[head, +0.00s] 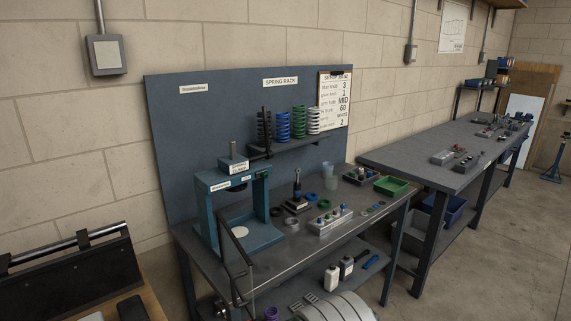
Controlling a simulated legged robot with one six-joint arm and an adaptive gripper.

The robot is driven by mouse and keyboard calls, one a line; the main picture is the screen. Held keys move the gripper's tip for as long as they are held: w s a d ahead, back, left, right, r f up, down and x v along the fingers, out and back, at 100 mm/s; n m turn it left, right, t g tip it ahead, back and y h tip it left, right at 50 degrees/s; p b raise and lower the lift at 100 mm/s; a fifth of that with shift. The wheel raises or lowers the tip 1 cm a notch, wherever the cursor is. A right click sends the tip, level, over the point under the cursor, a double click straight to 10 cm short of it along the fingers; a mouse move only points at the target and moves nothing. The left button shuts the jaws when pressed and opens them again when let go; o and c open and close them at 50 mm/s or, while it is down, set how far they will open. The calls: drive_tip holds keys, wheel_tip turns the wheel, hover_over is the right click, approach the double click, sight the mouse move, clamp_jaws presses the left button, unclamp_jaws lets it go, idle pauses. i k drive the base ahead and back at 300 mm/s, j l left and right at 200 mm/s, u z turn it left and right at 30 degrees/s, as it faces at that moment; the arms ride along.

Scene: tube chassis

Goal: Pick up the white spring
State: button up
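The white spring (314,120) stands upright at the right end of a row of springs on the dark shelf (290,145) of the spring rack. A green spring (299,122) stands close beside it on its left. A blue spring (283,125) is left of the green one, and a dark spring (264,127) is at the left end, partly hidden by a thin dark upright bar.
A blue press (262,235) stands at the bench's left, before the rack. The bench (320,255) holds a block with several pegs (330,221), rings, a cup and a green tray (391,186). A clipboard (335,100) hangs right of the white spring. Floor shows at right.

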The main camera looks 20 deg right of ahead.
sight(309, 131)
drive_tip(key=i+l, duration=0.2)
drive_tip(key=l, duration=0.15)
drive_tip(key=i+l+u, duration=0.1)
drive_tip(key=l, duration=0.25)
drive_tip(key=i+l, duration=0.3)
drive_tip(key=i+l+u, duration=0.1)
drive_tip(key=l, duration=0.35)
drive_tip(key=i, duration=0.05)
